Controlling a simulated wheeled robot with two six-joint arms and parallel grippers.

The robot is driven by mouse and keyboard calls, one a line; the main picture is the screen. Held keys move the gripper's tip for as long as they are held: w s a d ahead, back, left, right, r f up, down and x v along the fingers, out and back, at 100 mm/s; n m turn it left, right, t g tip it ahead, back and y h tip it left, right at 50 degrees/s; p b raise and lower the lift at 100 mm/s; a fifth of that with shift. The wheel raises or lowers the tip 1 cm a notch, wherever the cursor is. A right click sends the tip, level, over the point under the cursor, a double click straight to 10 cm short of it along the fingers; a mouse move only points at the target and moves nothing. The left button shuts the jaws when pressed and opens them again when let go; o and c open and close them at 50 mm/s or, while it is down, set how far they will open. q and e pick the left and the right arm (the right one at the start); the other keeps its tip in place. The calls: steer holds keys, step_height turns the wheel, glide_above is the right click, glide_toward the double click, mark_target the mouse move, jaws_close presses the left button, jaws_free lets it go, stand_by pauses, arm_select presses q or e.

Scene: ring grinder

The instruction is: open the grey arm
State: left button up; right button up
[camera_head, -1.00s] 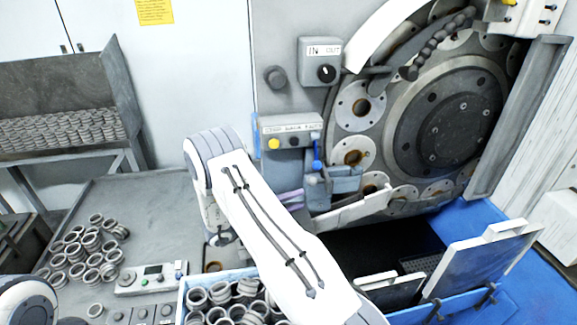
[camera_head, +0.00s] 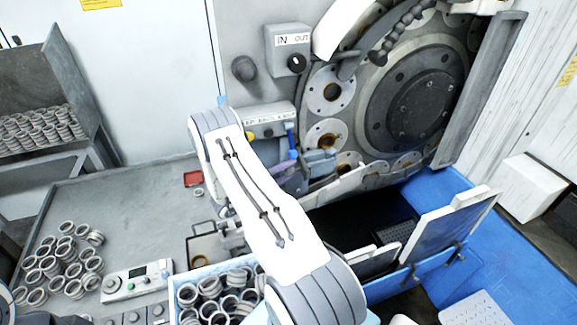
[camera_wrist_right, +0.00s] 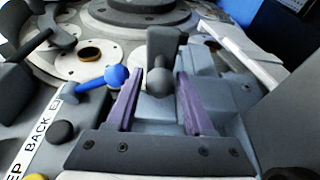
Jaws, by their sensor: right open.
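A dark grey lever with a ball end (camera_wrist_right: 160,80), which looks like the grey arm, stands on a blue-grey block in the right wrist view. My right gripper (camera_wrist_right: 160,74) is open, its two purple fingers on either side of the ball, with gaps visible. I cannot tell whether the ball lies at finger depth. In the head view, my right gripper (camera_head: 287,170) is at the blue-grey block (camera_head: 320,162) by the grinder's lower left, mostly hidden by my forearm. The lever cannot be made out there. My left gripper is not in view.
A blue-tipped lever (camera_wrist_right: 115,77) is close left of the fingers. The button box (camera_head: 268,122) and IN/OUT switch box (camera_head: 288,48) are near my wrist. The large grinding disc (camera_head: 410,105) is behind. A ring-filled bin (camera_head: 178,300) stands below my forearm.

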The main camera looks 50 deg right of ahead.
steer(key=shift+d, duration=0.15)
jaws_close()
stand_by(1.4)
